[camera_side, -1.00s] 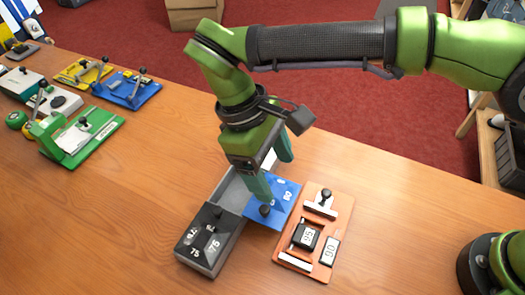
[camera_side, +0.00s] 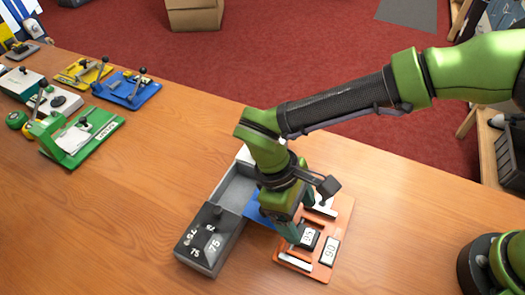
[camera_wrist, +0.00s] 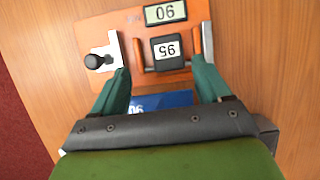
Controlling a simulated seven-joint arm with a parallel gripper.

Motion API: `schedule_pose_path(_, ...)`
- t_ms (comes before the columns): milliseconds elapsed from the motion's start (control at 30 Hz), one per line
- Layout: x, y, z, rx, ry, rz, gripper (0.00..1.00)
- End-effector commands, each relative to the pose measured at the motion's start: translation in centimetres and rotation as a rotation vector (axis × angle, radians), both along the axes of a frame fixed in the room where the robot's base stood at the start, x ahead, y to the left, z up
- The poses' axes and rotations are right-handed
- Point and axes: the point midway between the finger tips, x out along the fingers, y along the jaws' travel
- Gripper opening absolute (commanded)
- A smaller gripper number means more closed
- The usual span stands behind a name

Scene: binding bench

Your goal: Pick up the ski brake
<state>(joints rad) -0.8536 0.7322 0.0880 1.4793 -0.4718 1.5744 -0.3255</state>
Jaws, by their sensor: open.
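No part is labelled as the ski brake. A black block marked 95 (camera_side: 309,238) sits on an orange board (camera_side: 318,272), with a thin bar along its side; the block also shows in the wrist view (camera_wrist: 167,50). A dark-framed plate marked 90 (camera_side: 329,251) lies beside it on the board; it is at the top of the wrist view (camera_wrist: 165,12). My gripper (camera_side: 296,226) is over the board, close to the 95 block. In the wrist view its fingers (camera_wrist: 160,68) are wide apart, the block between and just beyond the tips. I cannot tell whether they touch anything.
A grey box (camera_side: 232,190) with a dark lid marked 75 (camera_side: 208,238) stands left of the board. A blue panel (camera_side: 257,212) lies between them, partly hidden by my gripper. A black-knobbed white clamp (camera_wrist: 114,50) is near one finger. Bare wood table (camera_side: 120,200) lies left.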

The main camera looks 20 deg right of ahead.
Motion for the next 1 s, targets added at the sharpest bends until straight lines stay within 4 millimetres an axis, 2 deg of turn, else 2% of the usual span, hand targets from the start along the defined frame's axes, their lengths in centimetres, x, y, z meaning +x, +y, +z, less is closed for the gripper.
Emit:
schedule_pose_path(233, -1.0, -1.2, -3.2, -0.003, 0.001, -0.001, 0.77)
schedule_pose_path(533, -1.1, -1.3, -3.7, 0.0, 0.0, -0.001, 0.77)
schedule_pose_path(800, -1.1, -1.3, -3.7, 0.0, 0.0, -0.001, 0.36)
schedule_pose_path(1000, -1.1, -1.3, -3.6, 0.0, -0.001, -0.001, 0.36)
